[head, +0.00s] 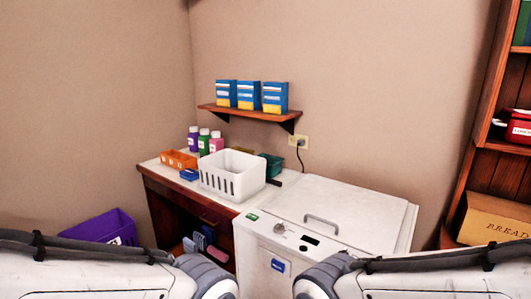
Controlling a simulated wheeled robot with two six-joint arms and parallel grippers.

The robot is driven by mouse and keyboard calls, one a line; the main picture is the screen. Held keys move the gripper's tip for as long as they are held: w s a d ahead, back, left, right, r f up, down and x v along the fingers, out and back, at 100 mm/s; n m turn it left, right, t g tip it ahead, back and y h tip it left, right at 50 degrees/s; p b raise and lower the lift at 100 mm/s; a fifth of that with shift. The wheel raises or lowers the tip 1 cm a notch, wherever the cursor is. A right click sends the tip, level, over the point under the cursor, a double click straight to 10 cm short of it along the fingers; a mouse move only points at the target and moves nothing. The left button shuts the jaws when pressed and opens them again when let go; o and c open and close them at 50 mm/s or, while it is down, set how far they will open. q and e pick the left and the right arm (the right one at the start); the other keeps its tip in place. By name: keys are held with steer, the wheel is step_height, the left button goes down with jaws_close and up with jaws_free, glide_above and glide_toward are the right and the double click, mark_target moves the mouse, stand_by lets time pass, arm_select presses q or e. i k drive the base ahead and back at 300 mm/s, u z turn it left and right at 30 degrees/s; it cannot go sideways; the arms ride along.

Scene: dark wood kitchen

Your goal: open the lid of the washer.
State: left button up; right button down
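The white top-loading washer (265,245) stands in the middle right of the head view, against the wall. Its lid (350,207) lies flat and looks shut, with a grey bar handle (321,222) near its front edge. A round knob and a small dark panel sit on the top in front of the handle. My two white arms come in at the bottom left and bottom right and cover the washer's lower front. Neither gripper is in view.
A counter left of the washer holds a white basket (232,175), an orange box (179,159) and several bottles (204,141). A wall shelf (247,113) carries 3 blue boxes. A bookcase with a bread box (494,220) stands right. A purple bin (100,227) is at left.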

mark_target(367, 221)
steer(key=u, duration=0.05)
steer(key=k, duration=0.35)
steer(key=u, duration=0.35)
steer(key=i, duration=0.9)
steer(key=z, duration=0.75)
steer(key=i, duration=0.3)
steer(key=z, duration=0.25)
